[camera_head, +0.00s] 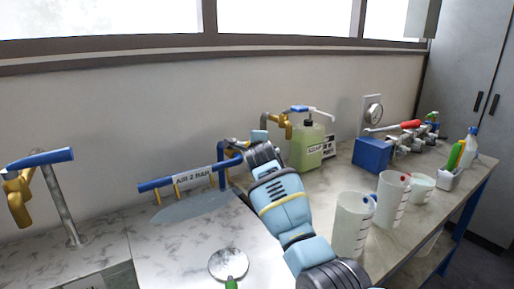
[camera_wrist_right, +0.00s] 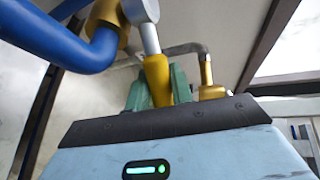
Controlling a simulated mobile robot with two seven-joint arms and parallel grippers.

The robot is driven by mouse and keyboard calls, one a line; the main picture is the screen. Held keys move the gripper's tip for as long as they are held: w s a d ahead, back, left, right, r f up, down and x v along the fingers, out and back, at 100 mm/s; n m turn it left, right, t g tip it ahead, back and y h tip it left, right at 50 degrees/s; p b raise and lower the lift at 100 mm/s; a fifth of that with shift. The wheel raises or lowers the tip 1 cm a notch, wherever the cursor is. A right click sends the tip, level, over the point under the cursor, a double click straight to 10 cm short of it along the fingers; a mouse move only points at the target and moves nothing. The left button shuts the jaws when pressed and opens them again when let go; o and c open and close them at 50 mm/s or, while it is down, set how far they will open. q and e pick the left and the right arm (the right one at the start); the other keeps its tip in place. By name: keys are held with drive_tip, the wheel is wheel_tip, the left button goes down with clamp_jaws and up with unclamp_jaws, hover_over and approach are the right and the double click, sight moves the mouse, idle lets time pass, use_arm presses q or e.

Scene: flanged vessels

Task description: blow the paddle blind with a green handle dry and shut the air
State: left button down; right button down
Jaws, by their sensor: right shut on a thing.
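The paddle blind (camera_head: 229,263) lies on the pale worktop at the bottom of the head view. Its round grey face looks mottled; whether it is wet I cannot tell. Its green handle (camera_head: 231,284) is cut by the frame edge. The blue air pipe (camera_head: 155,185), labelled "AIR 2 BAR", runs along the wall. My right gripper (camera_head: 250,150) is at the pipe's right end, shut on the air valve lever. In the right wrist view the lever's yellow grip (camera_wrist_right: 158,80) goes behind the gripper body, beside the blue pipe (camera_wrist_right: 60,42). My left gripper is not in view.
A wet patch (camera_head: 195,205) lies under the air pipe. A brass tap (camera_head: 18,195) stands at the left. The front left worktop is clear.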

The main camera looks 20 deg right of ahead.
drive_tip(key=shift+s+a+f+m+h+b, duration=0.3)
drive_tip(key=shift+m+h+b, duration=0.1)
drive_tip(key=shift+h, duration=0.1)
idle(0.3)
drive_tip(key=c, duration=1.5)
unclamp_jaws()
drive_tip(key=o, duration=0.3)
drive_tip(key=shift+s+r, duration=0.1)
drive_tip(key=shift+r, duration=0.1)
drive_tip(key=v, duration=0.7)
drive_tip(key=shift+s+a+r, duration=0.2)
drive_tip(key=shift+s, duration=0.1)
